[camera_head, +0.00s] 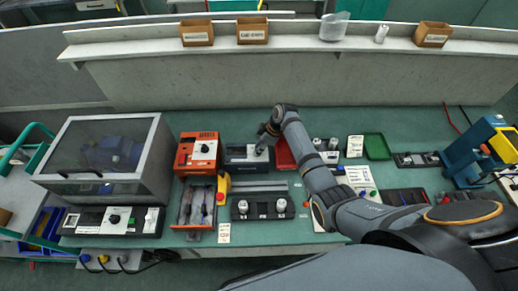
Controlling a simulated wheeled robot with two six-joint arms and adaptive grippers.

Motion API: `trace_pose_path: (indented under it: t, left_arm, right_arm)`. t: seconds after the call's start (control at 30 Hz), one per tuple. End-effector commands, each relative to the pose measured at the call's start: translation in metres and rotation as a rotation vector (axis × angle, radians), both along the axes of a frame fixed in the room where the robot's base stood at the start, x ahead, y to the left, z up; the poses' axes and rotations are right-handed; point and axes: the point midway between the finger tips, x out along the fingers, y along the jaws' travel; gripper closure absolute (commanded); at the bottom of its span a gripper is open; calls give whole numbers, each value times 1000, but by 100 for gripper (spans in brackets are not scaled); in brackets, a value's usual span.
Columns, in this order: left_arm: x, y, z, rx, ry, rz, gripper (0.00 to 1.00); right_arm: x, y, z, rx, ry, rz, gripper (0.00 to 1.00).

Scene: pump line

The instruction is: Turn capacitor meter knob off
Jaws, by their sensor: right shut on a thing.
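The capacitor meter appears to be the low dark box with a pale top panel (236,154) near the middle of the bench, though its label is too small to read. My right gripper (262,147) reaches over the right part of this box from the right and points down. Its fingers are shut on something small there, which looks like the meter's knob. The gripper hides most of the knob, so its setting cannot be read. My left gripper is not in view.
An orange box with a dark knob (204,148) stands just left of the meter. A red tray (284,155) lies close to its right, partly behind my arm. A clear-lidded cabinet (98,150) fills the left. A holder with white-topped parts (263,207) stands in front.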

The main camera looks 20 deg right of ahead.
Motion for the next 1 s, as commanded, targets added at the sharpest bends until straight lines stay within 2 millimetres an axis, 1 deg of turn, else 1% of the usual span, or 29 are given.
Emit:
trace_pose_path:
  t: [0.03, 0.2, 0.5, 0.7, 1.0]
  left_arm:
    - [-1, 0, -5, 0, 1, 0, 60]
    - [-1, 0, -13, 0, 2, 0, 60]
    - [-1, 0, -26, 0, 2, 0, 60]
    - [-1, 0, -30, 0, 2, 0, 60]
    - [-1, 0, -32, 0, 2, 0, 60]
  right_arm:
    - [2, 0, -1, 0, -2, 40, 100]
    - [2, 0, -2, 0, -2, 179, 100]
    - [3, 0, -1, 1, -2, 367, 100]
    - [3, 0, 0, 1, -2, 435, 100]
    - [3, 0, 0, 0, -2, 465, 100]
